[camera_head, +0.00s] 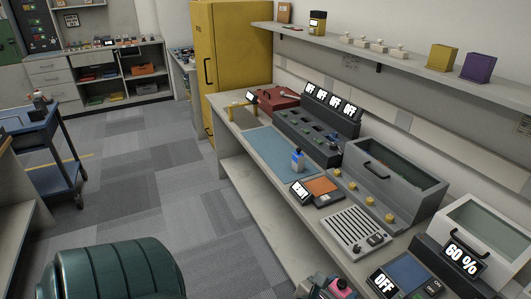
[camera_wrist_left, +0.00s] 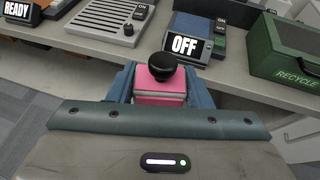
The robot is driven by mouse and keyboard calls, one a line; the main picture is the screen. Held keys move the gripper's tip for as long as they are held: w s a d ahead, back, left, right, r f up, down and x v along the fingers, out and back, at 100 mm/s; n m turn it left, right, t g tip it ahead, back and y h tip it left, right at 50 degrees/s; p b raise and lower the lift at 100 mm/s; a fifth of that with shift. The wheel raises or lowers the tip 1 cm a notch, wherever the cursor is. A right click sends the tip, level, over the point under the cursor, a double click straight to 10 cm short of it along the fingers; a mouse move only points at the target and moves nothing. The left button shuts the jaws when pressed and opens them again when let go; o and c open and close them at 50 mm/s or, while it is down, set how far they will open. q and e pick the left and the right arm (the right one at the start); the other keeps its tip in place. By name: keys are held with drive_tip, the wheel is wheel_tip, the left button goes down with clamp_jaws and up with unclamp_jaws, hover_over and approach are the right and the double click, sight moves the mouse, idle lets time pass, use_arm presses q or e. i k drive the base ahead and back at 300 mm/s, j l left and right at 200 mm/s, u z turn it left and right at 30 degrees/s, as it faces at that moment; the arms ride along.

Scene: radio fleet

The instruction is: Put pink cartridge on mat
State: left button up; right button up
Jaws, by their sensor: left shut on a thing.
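The pink cartridge (camera_wrist_left: 160,92), with a black knob on top, is held between the blue-grey fingers of my left gripper (camera_wrist_left: 160,85) in the left wrist view. In the head view, the cartridge (camera_head: 340,288) and my left gripper (camera_head: 325,287) show at the bottom edge, in front of the bench's near end. The gripper is shut on the cartridge. A flat blue mat (camera_head: 265,150) lies on the bench, farther back and left. A small blue and white item (camera_head: 297,160) stands by its right edge. My right gripper is not in view.
A small orange pad (camera_head: 322,186), a grey grille panel (camera_head: 355,232) and a device reading OFF (camera_head: 383,283) line the bench front. A green recycle box (camera_wrist_left: 288,50) shows at right.

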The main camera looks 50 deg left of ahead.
sight(281, 155)
drive_tip(key=i+j, duration=0.15)
drive_tip(key=j, duration=0.25)
drive_tip(key=i+j, duration=0.1)
drive_tip(key=j, duration=0.25)
drive_tip(key=i+j+u, duration=0.1)
drive_tip(key=j, duration=0.3)
drive_tip(key=i+j, duration=0.15)
drive_tip(key=j, duration=0.25)
drive_tip(key=i+j, duration=0.15)
drive_tip(key=j, duration=0.2)
drive_tip(key=i+j, duration=0.15)
drive_tip(key=j, duration=0.2)
drive_tip(key=i+j+u, duration=0.1)
drive_tip(key=j, duration=0.3)
drive_tip(key=i+j, duration=0.2)
drive_tip(key=j, duration=0.15)
